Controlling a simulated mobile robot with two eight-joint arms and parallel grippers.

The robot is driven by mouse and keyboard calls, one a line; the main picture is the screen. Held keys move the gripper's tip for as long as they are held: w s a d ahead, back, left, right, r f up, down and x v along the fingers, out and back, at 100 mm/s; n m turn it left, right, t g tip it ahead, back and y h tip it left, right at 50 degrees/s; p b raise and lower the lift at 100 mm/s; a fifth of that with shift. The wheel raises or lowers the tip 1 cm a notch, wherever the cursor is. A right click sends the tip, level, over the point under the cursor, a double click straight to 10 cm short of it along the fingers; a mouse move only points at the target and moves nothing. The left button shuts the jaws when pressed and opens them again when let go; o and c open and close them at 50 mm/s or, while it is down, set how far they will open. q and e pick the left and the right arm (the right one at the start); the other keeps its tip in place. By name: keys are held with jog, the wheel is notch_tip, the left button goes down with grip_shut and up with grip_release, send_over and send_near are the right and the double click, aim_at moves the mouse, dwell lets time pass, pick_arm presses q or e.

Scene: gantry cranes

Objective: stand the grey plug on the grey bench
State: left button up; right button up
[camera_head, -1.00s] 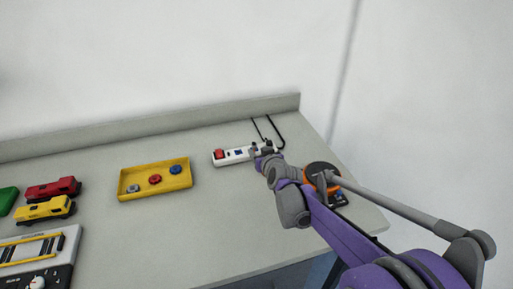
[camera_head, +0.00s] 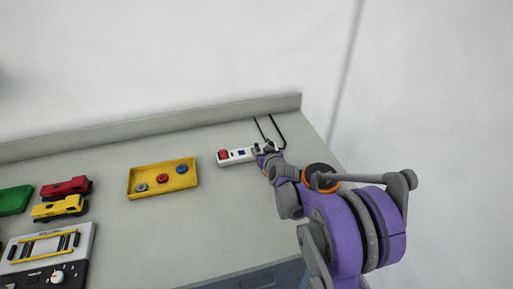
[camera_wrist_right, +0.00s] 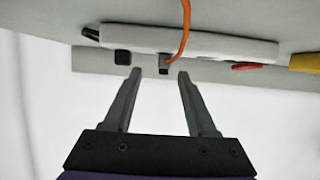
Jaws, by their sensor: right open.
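A small dark grey piece (camera_wrist_right: 163,70), which looks like the grey plug, sits at the white power strip (camera_wrist_right: 215,45), with an orange cord close by. It lies between and just beyond my right fingertips in the wrist view. My right gripper (camera_wrist_right: 159,73) is open, with both fingers apart and nothing visibly held. In the head view the right gripper (camera_head: 264,150) is at the right end of the power strip (camera_head: 236,155) and hides the plug there. The grey bench (camera_head: 215,225) fills the lower head view. My left gripper is not in view.
A yellow tray (camera_head: 131,190) with several coloured round pieces stands left of the strip. Red (camera_head: 66,188) and yellow (camera_head: 59,208) toy vehicles and a control panel (camera_head: 58,278) are farther left. An orange reel (camera_head: 318,170) is partly behind my arm.

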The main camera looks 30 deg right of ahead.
aim_at(257, 145)
jog(key=x, duration=0.5)
jog(key=shift+w+a+r+p, duration=0.2)
jog(key=shift+w+p, duration=0.05)
jog(key=shift+p, duration=0.05)
jog(key=shift+s, duration=0.1)
grip_shut()
